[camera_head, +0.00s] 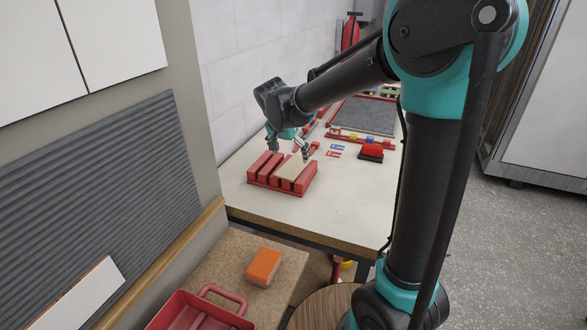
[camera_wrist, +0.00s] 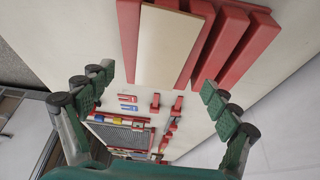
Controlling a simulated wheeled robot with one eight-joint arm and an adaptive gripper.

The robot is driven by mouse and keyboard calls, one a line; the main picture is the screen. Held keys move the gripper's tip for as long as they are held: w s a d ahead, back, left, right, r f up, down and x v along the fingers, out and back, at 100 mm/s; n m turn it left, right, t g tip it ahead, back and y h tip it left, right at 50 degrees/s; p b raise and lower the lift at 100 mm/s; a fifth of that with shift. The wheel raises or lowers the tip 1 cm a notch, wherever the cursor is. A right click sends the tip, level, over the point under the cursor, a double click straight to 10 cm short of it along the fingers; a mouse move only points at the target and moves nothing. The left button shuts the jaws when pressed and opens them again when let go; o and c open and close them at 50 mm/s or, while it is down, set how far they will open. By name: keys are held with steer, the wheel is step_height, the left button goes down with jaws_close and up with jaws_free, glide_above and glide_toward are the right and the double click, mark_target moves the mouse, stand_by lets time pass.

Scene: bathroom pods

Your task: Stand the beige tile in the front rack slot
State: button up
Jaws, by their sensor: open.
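The red rack (camera_head: 262,182) stands on the near end of the light worktop, and its red bars also show in the wrist view (camera_wrist: 247,48). The beige tile (camera_head: 291,168) is at the rack's right-hand part and looks tilted, leaning over the bars. In the wrist view its broad face (camera_wrist: 165,45) shows between red bars. I cannot tell how deep its lower edge sits in a slot. My gripper (camera_head: 290,151) is open above the rack. In the wrist view its fingers (camera_wrist: 158,94) are spread wide to both sides of the tile, with nothing between the tips.
A red-and-black block (camera_head: 371,152), small red and blue clips (camera_head: 336,150) and a grey ribbed panel in a red frame (camera_head: 362,115) lie farther along the worktop. Below are an orange sponge (camera_head: 263,266) and a red caddy (camera_head: 190,312). A tiled wall borders the worktop's left.

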mark_target(293, 167)
steer(key=x, duration=0.5)
steer(key=shift+a, duration=0.1)
steer(key=shift+c, duration=0.3)
steer(key=c, duration=1.4)
steer(key=shift+c, duration=0.2)
